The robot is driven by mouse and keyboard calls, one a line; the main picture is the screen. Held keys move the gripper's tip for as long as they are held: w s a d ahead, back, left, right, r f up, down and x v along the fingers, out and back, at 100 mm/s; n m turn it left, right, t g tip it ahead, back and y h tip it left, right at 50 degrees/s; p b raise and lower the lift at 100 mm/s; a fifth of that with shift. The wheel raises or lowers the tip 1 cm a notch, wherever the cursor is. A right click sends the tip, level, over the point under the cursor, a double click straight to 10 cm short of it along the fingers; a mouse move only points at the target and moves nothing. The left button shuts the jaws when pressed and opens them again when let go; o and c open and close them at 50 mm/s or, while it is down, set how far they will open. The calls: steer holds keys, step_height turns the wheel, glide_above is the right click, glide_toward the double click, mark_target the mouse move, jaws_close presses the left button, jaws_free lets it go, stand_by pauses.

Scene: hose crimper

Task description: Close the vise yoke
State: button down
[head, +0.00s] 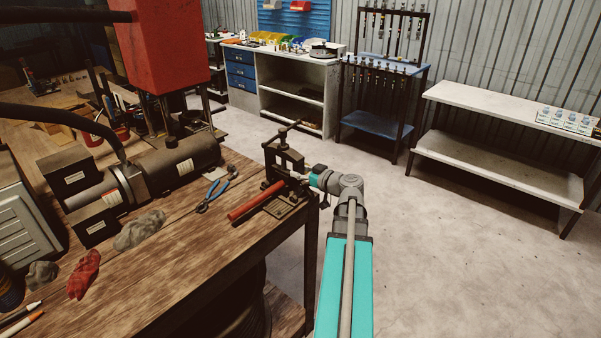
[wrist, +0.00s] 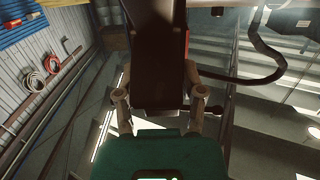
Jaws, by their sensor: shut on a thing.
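The dark metal vise (head: 284,185) stands at the right corner of the wooden workbench. Its upright yoke (head: 283,158) has a screw with a cross handle on top, and a red-handled tool or red bar (head: 256,201) reaches out from the vise to the front left. My gripper (head: 309,181) is at the right side of the vise, against the yoke. In the wrist view the dark yoke (wrist: 155,60) fills the top middle, between the two fingers of my gripper (wrist: 157,95), which is shut on it. The contact points are partly hidden.
Blue-handled pliers (head: 216,190) lie on the workbench (head: 190,240) left of the vise. A motor unit (head: 180,165), grey rags and a red rag (head: 84,274) are farther left. The floor right of the bench is clear, up to a white shelf table (head: 500,105).

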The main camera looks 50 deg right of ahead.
steer(key=shift+c, duration=1)
jaws_free()
steer(key=shift+s, duration=0.1)
